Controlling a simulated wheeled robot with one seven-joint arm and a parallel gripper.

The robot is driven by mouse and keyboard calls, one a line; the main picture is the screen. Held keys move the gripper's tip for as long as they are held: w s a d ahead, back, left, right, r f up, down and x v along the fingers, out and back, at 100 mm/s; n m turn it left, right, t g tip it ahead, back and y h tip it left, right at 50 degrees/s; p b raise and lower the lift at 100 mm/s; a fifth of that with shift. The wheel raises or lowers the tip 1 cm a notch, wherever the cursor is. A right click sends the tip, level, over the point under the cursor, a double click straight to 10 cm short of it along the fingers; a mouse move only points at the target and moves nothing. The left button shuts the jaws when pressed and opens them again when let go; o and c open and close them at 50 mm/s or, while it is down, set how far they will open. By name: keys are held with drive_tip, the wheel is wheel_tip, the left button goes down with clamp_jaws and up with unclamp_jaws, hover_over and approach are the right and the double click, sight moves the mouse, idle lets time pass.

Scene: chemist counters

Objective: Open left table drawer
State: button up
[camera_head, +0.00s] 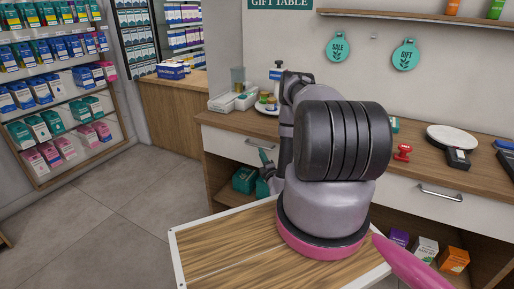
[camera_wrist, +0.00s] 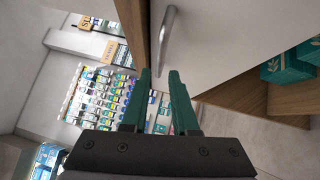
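The left table drawer (camera_head: 226,143) has a white front under the wooden counter top, left of my arm, and looks shut. Its front also fills the upper right of the wrist view (camera_wrist: 225,45). Its metal bar handle (camera_wrist: 167,33) lies just beyond my fingertips in that view; in the head view the handle is partly hidden by my gripper and arm. My gripper (camera_wrist: 160,73) has two teal fingers, apart with nothing between them. In the head view my gripper (camera_head: 266,160) is close in front of the drawer, mostly hidden by my arm.
A right drawer (camera_head: 428,199) with a bar handle shows right of my arm. The counter top holds a white tray (camera_head: 233,100), a bottle, a red stamp (camera_head: 402,152) and a card terminal (camera_head: 457,158). Boxes (camera_head: 245,180) stand on the shelf below. Open floor lies at left.

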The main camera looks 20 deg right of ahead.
sight(258, 146)
drive_tip(key=w, duration=0.4)
drive_tip(key=w+d+r, duration=0.1)
drive_tip(key=w, duration=0.1)
drive_tip(key=shift+w, duration=0.25)
clamp_jaws()
idle(1.2)
